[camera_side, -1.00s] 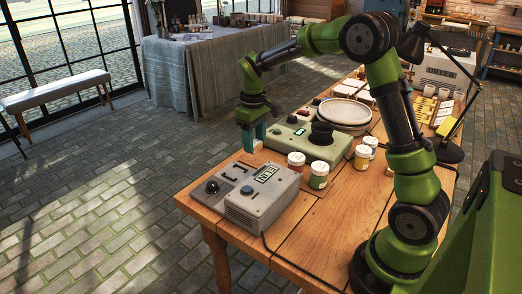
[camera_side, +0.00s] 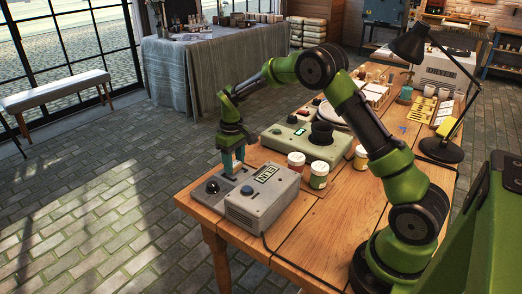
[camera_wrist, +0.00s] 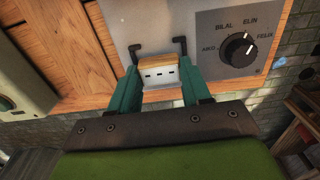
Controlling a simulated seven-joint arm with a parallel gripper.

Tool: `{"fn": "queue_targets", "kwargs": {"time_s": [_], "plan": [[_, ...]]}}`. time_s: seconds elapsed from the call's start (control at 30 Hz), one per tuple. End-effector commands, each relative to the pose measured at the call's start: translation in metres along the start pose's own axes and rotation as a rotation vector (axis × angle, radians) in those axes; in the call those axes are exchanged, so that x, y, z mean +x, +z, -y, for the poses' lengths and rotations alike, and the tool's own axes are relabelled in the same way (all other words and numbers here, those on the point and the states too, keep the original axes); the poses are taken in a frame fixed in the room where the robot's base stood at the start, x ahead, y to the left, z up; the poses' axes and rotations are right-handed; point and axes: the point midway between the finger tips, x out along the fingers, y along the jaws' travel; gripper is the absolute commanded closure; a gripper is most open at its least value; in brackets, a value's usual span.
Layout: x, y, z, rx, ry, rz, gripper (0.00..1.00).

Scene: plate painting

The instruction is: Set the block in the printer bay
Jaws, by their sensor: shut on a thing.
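My gripper (camera_side: 228,172) has teal fingers and is over the flat front part of the grey printer (camera_side: 262,207), close above it. In the wrist view my gripper (camera_wrist: 158,82) is shut on a small block (camera_wrist: 160,76), white with a tan top edge and small dark marks. Black corner brackets (camera_wrist: 181,46) stand on the printer's grey panel just beyond the block. I cannot tell whether the block touches the panel. A black dial (camera_wrist: 238,49) with name labels, including BILAL, ELIN and FELIX, is to the right. The printer's display (camera_side: 267,174) reads ELIN.
A green machine (camera_side: 305,142) with a dark round holder stands behind the printer. A black lamp (camera_side: 440,148) and a dryer (camera_side: 449,73) are farther back. The table's left edge is near the printer.

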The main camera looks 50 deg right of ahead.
Motion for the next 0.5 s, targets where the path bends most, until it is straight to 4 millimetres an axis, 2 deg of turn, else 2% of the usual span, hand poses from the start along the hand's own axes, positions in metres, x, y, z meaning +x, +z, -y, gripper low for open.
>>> {"fn": "queue_targets", "kwargs": {"time_s": [0.1,0.47,0.5], "plan": [[0.0105,0.0002,0.0002,0.0,-0.001,0.0,0.81],[0.0139,0.0001,0.0,0.0,-0.001,-0.001,0.81],[0.014,0.0001,0.0,0.0,-0.001,-0.001,0.49]]}}
